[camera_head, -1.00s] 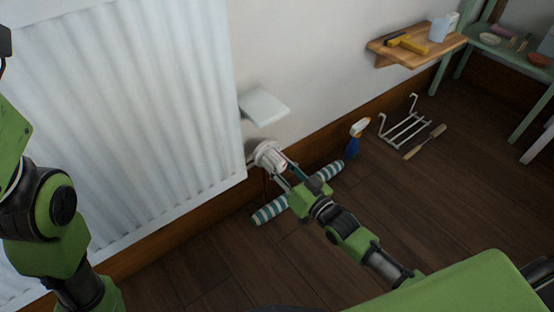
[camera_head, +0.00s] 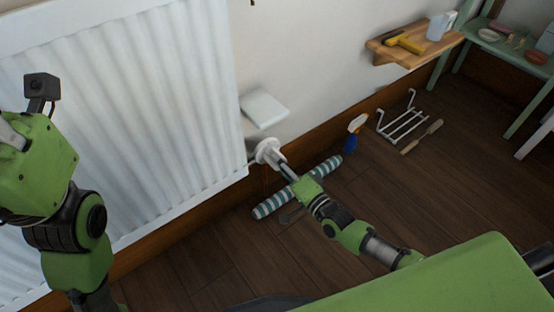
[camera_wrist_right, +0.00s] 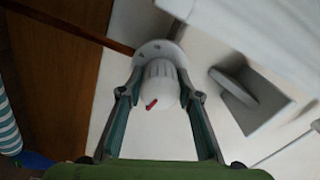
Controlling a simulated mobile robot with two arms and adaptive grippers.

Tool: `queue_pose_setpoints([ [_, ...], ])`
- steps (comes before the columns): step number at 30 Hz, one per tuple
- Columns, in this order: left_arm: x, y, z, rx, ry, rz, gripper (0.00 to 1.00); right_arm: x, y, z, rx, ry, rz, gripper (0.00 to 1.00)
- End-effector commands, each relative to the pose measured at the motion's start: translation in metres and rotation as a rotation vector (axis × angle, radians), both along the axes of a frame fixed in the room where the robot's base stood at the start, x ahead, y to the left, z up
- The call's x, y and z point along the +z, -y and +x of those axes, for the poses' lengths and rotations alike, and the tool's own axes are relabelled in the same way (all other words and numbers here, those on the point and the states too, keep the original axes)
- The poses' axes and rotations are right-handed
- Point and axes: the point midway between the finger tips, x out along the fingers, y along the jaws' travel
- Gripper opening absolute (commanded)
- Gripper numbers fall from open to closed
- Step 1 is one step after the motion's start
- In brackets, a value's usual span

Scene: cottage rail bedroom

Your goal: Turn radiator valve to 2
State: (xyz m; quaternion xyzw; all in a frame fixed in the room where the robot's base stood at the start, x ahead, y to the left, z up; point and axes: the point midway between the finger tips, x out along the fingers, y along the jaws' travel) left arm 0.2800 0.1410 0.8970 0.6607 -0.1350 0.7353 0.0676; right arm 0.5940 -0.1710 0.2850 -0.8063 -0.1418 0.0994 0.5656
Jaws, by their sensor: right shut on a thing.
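The white radiator valve (camera_head: 268,150) sits at the lower right corner of the white radiator (camera_head: 130,110). My right gripper (camera_head: 277,160) reaches it from the lower right. In the right wrist view, the ribbed valve knob (camera_wrist_right: 160,82) lies between the two fingers of the right gripper (camera_wrist_right: 160,88), which are shut on its sides. A red mark (camera_wrist_right: 151,104) shows on the knob's end face, left of its middle. I cannot read any numbers on the knob. My left arm stands before the radiator at the left; its gripper fingers are not in view.
A small white wall shelf (camera_head: 264,108) is just above the valve. A striped roll (camera_head: 326,172) lies on the floor below my right gripper. A spray bottle (camera_head: 353,134), a white rack (camera_head: 403,122) and a brush (camera_head: 422,137) are further right. A wooden shelf (camera_head: 410,53) holds items.

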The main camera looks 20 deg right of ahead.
Motion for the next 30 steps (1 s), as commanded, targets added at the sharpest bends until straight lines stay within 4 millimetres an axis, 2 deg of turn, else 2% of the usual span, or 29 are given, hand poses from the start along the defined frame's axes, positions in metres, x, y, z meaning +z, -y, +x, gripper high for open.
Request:
queue_pose_setpoints([
  [12,-0.0010,0.0005,0.0004,0.000,-0.001,0.001,0.31,-0.0005,0.0008,0.0002,0.000,-0.080,0.219,0.10],
  [30,0.0006,0.0004,-0.0011,0.001,0.007,0.001,0.31,-0.0004,0.0004,0.0000,0.000,-0.097,0.266,0.10],
])
